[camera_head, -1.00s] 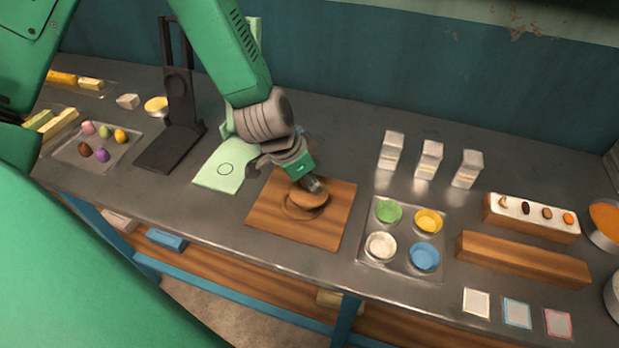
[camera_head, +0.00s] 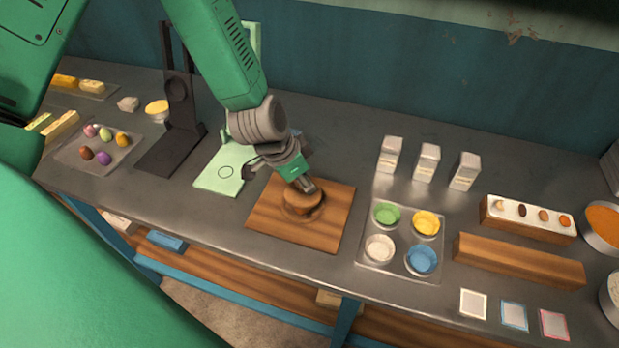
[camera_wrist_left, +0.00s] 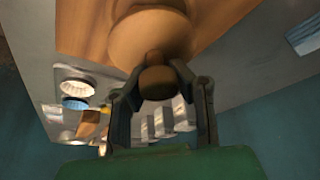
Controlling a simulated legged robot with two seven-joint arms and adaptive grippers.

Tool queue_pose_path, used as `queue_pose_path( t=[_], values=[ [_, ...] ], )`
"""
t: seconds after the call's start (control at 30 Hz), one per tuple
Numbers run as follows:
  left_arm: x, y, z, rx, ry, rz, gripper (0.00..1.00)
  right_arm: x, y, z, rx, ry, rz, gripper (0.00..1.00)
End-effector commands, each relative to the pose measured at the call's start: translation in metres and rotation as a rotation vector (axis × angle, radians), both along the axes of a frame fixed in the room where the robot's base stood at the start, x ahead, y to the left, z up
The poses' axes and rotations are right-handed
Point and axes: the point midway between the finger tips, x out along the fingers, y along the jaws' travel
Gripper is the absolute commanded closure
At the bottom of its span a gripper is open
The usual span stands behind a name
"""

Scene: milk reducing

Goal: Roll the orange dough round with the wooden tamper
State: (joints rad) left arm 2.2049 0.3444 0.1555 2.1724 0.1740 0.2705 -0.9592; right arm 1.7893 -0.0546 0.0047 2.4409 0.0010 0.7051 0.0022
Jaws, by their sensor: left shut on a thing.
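The wooden tamper (camera_head: 301,200) is a round wooden disc with a knob handle. My left gripper (camera_head: 308,186) is shut on its handle, over the wooden board (camera_head: 334,222). In the left wrist view the left gripper (camera_wrist_left: 162,88) has a finger on each side of the handle, and the pale tamper disc (camera_wrist_left: 152,35) spreads beyond it. The disc sits at a round ring mark on the board; I cannot tell whether it touches. No orange dough shows on the board; anything under the disc is hidden. My right gripper is not in view.
A metal tray with coloured bowls (camera_head: 365,261) stands right of the board. A green plate stand (camera_head: 213,181) and a black stand (camera_head: 160,160) are to its left. White cartons (camera_head: 427,162) stand behind. A tray of coloured pieces (camera_head: 72,158) lies far left.

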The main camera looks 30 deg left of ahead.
Motion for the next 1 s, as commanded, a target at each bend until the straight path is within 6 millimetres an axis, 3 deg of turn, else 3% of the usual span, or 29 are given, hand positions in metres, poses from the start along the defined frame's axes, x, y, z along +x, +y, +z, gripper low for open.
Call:
queue_pose_path(
  t=[0.47,1.0],
  values=[
    [-0.007,-0.008,-0.001,0.0,0.003,-0.002,1.0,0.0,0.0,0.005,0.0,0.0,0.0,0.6],
    [0.003,-0.013,0.0,-0.001,0.002,-0.002,1.0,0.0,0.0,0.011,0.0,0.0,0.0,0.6]
  ],
)
